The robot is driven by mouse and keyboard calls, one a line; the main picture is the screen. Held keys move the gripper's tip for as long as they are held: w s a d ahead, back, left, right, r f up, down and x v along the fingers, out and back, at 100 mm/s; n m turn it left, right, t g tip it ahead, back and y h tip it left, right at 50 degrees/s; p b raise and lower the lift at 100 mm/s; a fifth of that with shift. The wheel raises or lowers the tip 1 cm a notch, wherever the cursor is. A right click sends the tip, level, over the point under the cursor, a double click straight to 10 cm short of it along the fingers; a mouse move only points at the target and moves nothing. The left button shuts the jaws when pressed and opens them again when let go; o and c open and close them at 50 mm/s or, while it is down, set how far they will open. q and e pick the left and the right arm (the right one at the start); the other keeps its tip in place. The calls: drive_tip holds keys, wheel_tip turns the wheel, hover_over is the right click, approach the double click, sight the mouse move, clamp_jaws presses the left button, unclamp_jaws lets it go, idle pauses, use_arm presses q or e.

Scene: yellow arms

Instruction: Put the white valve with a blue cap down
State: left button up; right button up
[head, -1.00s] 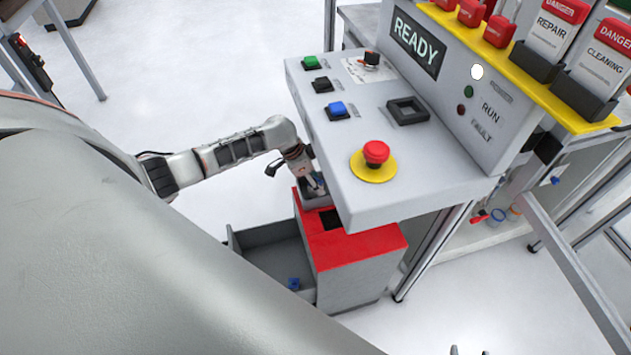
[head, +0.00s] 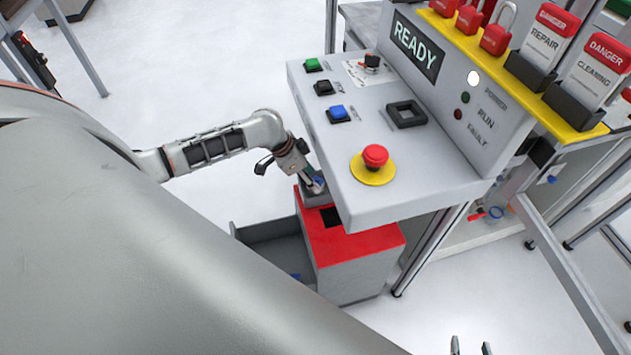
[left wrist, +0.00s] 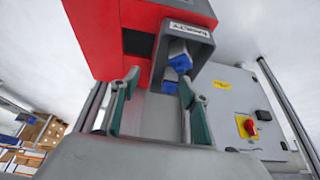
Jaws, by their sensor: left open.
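My left gripper (head: 311,183) is at the small grey tray (head: 318,199) on top of the red-and-grey box (head: 350,243), beside the control panel. In the left wrist view its two green-padded fingers (left wrist: 160,82) are spread, with nothing clearly held between them. A white valve with a blue cap (left wrist: 180,60) lies in the grey tray (left wrist: 204,48), just beyond the fingertips. Another blue part (left wrist: 169,82) shows close to it; I cannot tell whether it belongs to a second valve. Two separated fingertips of my right gripper (head: 471,347) show at the bottom edge.
The control panel (head: 430,165) overhangs the box, close to my left gripper. It carries a red emergency button (head: 375,156) and several coloured buttons. A grey open bin (head: 270,229) extends left of the box with a blue part inside. Open floor lies to the left.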

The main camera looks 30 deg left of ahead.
use_arm(q)
drive_tip(key=s+d+f+t, duration=0.1)
drive_tip(key=s+d+f, duration=0.1)
drive_tip(key=s+d, duration=0.1)
drive_tip(key=s+d+f+n+t, duration=0.1)
drive_tip(key=s+d+f, duration=0.1)
drive_tip(key=d, duration=0.4)
drive_tip(key=s+d+f+t+h, duration=0.1)
drive_tip(key=s+d+f, duration=0.1)
drive_tip(key=s+d, duration=0.2)
drive_tip(key=shift+s+d+f, duration=0.3)
drive_tip(key=shift+s+d, duration=0.1)
drive_tip(key=shift+d, duration=0.2)
drive_tip(key=s+r+n+t, duration=0.1)
drive_tip(key=s+t, duration=0.1)
drive_tip(key=s, duration=0.3)
drive_tip(key=s+d+r+n+t+y, duration=0.1)
drive_tip(key=s+r+t, duration=0.1)
drive_tip(key=s, duration=0.2)
drive_tip(key=shift+s+d+n, duration=0.25)
drive_tip(key=shift+s+n, duration=0.05)
drive_tip(key=shift+s, duration=0.05)
